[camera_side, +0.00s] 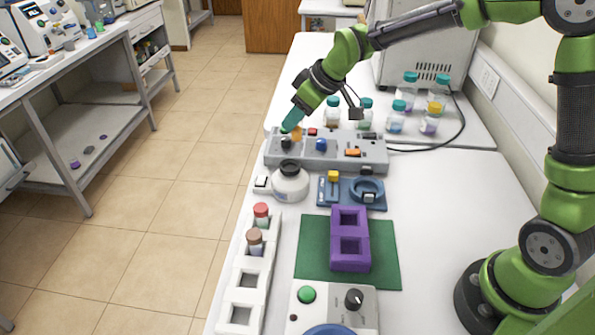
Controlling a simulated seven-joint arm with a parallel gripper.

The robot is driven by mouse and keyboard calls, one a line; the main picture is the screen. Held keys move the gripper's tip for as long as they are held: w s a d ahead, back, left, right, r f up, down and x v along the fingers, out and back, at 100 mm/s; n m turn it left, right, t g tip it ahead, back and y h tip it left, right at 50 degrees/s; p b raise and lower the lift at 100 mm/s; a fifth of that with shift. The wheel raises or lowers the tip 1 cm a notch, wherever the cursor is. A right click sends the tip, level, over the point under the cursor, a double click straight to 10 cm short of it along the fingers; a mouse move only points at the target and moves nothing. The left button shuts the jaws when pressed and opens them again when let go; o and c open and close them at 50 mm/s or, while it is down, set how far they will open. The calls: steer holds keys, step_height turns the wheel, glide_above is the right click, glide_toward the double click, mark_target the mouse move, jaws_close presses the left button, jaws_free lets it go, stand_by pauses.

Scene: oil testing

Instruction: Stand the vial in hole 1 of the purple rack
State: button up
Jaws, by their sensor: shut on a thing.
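The purple rack (336,238) stands on a green mat (312,262), with two square holes that look empty. I cannot read hole numbers on it. My gripper (294,122) is at the far end of the bench, tilted down over the left end of the grey control box. It is shut on a small teal-topped thing (290,121), which seems to be the vial; its lower part is small and hard to make out. An amber patch shows just below. I cannot tell whether the held thing touches the box.
The grey control box (330,160) has several coloured knobs. A white bottle (290,183) and a blue fixture (352,193) stand before it. A white rack (246,285) holds red-capped (261,212) and brown-capped (254,240) vials. Teal-capped jars (397,115) stand behind.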

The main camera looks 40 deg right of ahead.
steer(key=s+d+f, duration=0.1)
steer(key=s+d, duration=0.2)
steer(key=s, duration=0.1)
steer(key=n+g+y, duration=0.4)
steer(key=n+g, duration=0.1)
steer(key=n, duration=0.6)
glide_above(340, 223)
steer(key=d, duration=0.3)
step_height(340, 223, down, 4)
steer(key=shift+s+a+f, duration=0.1)
steer(key=shift+a+f, duration=0.05)
steer(key=shift+f, duration=1.85)
steer(key=shift+s+a+f, duration=0.1)
steer(key=shift+f, duration=1.85)
steer(key=o, duration=1)
steer(key=shift+f, duration=0.1)
steer(key=shift+o, duration=0.2)
